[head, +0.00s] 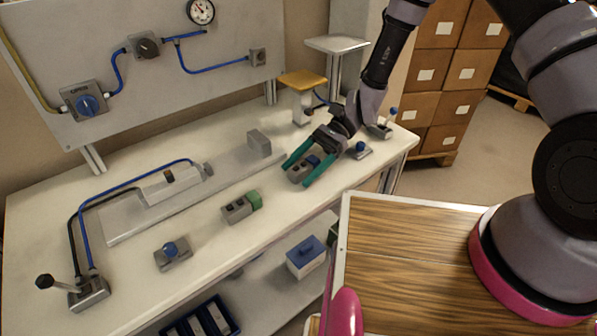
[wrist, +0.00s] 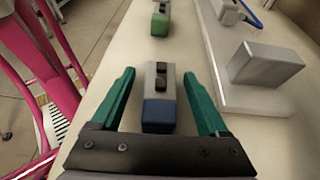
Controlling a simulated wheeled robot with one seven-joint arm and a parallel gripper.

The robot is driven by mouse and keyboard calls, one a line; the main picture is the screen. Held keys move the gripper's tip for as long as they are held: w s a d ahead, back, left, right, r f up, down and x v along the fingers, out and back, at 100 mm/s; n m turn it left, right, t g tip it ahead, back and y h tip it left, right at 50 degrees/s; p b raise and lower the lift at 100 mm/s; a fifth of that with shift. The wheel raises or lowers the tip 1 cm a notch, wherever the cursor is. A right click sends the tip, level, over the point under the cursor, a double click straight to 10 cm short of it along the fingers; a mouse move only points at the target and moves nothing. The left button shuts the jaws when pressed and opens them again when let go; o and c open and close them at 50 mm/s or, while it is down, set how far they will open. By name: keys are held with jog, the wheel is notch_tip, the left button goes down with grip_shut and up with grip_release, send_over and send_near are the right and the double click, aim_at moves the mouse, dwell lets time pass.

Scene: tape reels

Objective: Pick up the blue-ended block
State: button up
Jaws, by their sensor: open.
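The blue-ended block (head: 299,171) is a small grey block with dark knobs on top and a blue end, lying on the white workbench. In the wrist view the blue-ended block (wrist: 158,112) lies between the two green fingers, its blue end toward my gripper's palm. My gripper (head: 302,175) is open, with one finger on each side of the block. In the wrist view my gripper (wrist: 158,85) shows a gap between each finger and the block. I cannot tell how high the fingertips are above the bench.
A similar green-ended block (head: 241,207) lies to the left on the workbench (head: 205,250). A grey upright block (head: 259,143) stands on a long plate behind. A blue-button box (head: 172,253) is at the front, another blue-topped piece (head: 359,151) right of my gripper.

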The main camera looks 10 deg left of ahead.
grip_shut()
jog(key=shift+r, duration=0.1)
